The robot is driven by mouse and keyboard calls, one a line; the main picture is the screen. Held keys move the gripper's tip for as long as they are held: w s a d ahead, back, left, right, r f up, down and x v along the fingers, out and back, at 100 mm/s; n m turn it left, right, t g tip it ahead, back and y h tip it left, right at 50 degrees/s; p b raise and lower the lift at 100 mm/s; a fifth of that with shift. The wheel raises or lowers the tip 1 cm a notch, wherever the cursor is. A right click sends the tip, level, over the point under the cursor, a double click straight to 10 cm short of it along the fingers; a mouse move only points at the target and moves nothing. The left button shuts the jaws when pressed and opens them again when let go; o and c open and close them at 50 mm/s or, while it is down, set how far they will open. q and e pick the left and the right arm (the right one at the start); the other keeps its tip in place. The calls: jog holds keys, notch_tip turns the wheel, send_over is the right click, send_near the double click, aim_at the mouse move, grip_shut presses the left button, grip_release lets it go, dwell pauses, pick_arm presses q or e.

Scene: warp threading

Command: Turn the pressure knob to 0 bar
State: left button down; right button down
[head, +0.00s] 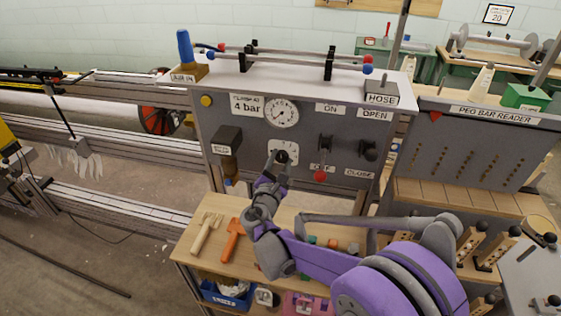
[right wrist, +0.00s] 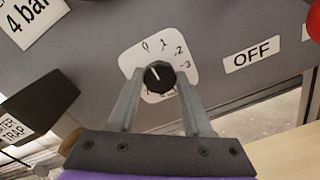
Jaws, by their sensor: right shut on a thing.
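The black pressure knob (right wrist: 160,78) sits on a white dial plate (right wrist: 147,57) marked 0, 1, 2, 3 in the right wrist view. Its white pointer line tilts up and slightly left, roughly toward the 0 mark. My right gripper (right wrist: 159,76) is shut on the knob, one finger on each side. In the head view, my right gripper (head: 279,159) reaches up to the knob from below, and the dial plate (head: 291,148) is partly covered. The round gauge (head: 281,113) is above it, needle too small to read. My left gripper is not in view.
A "4 bar" label (head: 247,106) is beside the gauge. A dark water trap box (head: 226,139) is left of the knob. A red button (head: 320,176) and black valve handles (head: 368,150) are to the right.

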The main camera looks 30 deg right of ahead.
jog(key=shift+c, duration=1.6)
grip_release()
jog(key=shift+s, duration=0.1)
jog(key=v, duration=1)
jog(key=shift+s+a+b, duration=0.25)
jog(key=shift+a+b, duration=0.05)
